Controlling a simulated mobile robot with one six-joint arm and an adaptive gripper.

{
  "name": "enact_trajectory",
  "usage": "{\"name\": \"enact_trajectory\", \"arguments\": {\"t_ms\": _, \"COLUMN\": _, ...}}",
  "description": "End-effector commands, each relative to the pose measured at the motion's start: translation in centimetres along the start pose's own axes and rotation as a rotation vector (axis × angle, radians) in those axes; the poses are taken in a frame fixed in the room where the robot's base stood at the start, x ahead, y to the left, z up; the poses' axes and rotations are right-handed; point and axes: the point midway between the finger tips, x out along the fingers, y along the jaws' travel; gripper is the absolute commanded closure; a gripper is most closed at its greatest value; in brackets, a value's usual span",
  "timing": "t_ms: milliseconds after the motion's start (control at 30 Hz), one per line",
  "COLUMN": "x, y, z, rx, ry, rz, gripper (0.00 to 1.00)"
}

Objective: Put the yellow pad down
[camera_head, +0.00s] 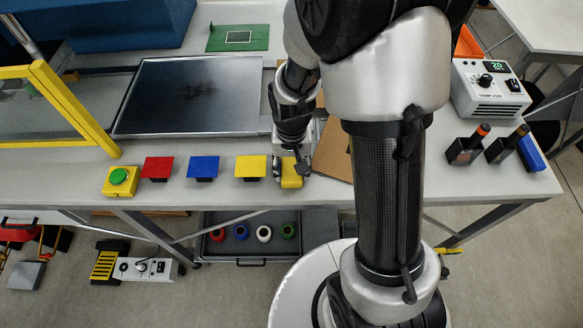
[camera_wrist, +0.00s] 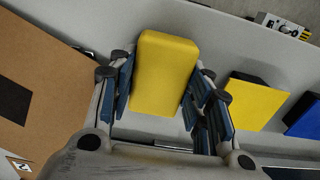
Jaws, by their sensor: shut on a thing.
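The yellow pad (camera_wrist: 165,72) is a rounded yellow block between the fingers of my gripper (camera_wrist: 160,95) in the wrist view. The blue-lined fingers press on its two sides. In the head view, the pad (camera_head: 291,174) shows below my gripper (camera_head: 291,160), near the table's front edge, partly hidden by the fingers. It is at or just above the grey table; I cannot tell if it touches. A flat yellow plate on a dark base (camera_head: 250,167) stands just left of it, and shows right of my gripper in the wrist view (camera_wrist: 255,103).
A blue plate (camera_head: 203,167), a red plate (camera_head: 157,168) and a green button on a yellow box (camera_head: 120,181) stand farther left. A brown board (camera_head: 335,155) lies right of my gripper. A dark metal plate (camera_head: 190,98) and a green mat (camera_head: 238,38) lie behind.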

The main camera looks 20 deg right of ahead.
Motion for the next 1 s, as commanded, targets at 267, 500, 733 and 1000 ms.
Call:
{"name": "enact_trajectory", "arguments": {"t_ms": 267, "x": 0.4, "y": 0.0, "z": 0.0, "rx": 0.000, "ry": 0.001, "rz": 0.000, "gripper": 0.71}}
{"name": "enact_trajectory", "arguments": {"t_ms": 500, "x": 0.2, "y": 0.0, "z": 0.0, "rx": 0.000, "ry": 0.001, "rz": 0.000, "gripper": 0.46}}
{"name": "enact_trajectory", "arguments": {"t_ms": 733, "x": 0.0, "y": 0.0, "z": 0.0, "rx": 0.000, "ry": 0.001, "rz": 0.000, "gripper": 0.46}}
{"name": "enact_trajectory", "arguments": {"t_ms": 1000, "x": -4.4, "y": -0.1, "z": -0.2, "rx": 0.000, "ry": 0.006, "rz": -0.002, "gripper": 0.46}}
